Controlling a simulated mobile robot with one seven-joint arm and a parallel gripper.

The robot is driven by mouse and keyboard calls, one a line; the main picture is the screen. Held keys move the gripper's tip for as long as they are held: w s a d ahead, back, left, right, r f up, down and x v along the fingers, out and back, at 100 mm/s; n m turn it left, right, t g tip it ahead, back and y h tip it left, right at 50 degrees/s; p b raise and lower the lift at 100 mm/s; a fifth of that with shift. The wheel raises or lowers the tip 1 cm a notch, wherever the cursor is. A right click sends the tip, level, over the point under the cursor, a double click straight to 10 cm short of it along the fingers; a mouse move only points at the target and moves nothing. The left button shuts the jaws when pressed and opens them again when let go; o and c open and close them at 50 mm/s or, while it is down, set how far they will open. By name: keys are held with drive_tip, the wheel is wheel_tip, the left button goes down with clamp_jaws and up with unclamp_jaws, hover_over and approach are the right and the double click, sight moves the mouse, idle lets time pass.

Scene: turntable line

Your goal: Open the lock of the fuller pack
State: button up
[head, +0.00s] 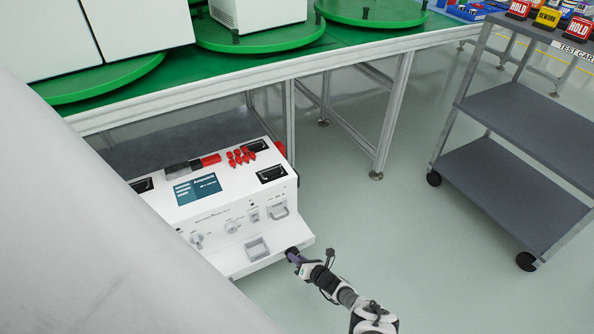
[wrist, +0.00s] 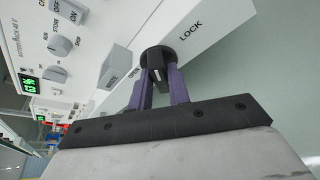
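A white pack (head: 222,205) with a dark blue label stands on the floor under the bench in the head view. Its front panel shows in the wrist view (wrist: 98,32), with a round black lock knob (wrist: 154,58) between the printed words OPEN and LOCK. A pale mark shows on the knob. My gripper (head: 293,254) is at the pack's lower right front corner. In the wrist view its purple fingers (wrist: 159,76) lie on both sides of the knob's grip and seem closed on it. The fingertips are partly hidden against the knob.
A green display (wrist: 28,84) glows on the panel; its figure is hard to read. The bench edge (head: 270,68) and its legs stand above and behind the pack. A grey cart (head: 520,185) stands at right. The floor between is clear.

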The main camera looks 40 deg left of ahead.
clamp_jaws()
drive_tip(key=shift+r+p, duration=0.1)
drive_tip(key=shift+p, duration=0.2)
drive_tip(key=shift+s+a+n+t+h+p, duration=0.15)
drive_tip(key=shift+n+t+h+p, duration=0.3)
drive_tip(key=shift+n+t+p, duration=0.6)
drive_tip(key=shift+s+d+n+t+h+p, duration=0.1)
drive_tip(key=shift+n+t+h+p, duration=0.45)
drive_tip(key=shift+n, duration=0.9)
drive_tip(key=o, duration=0.5)
unclamp_jaws()
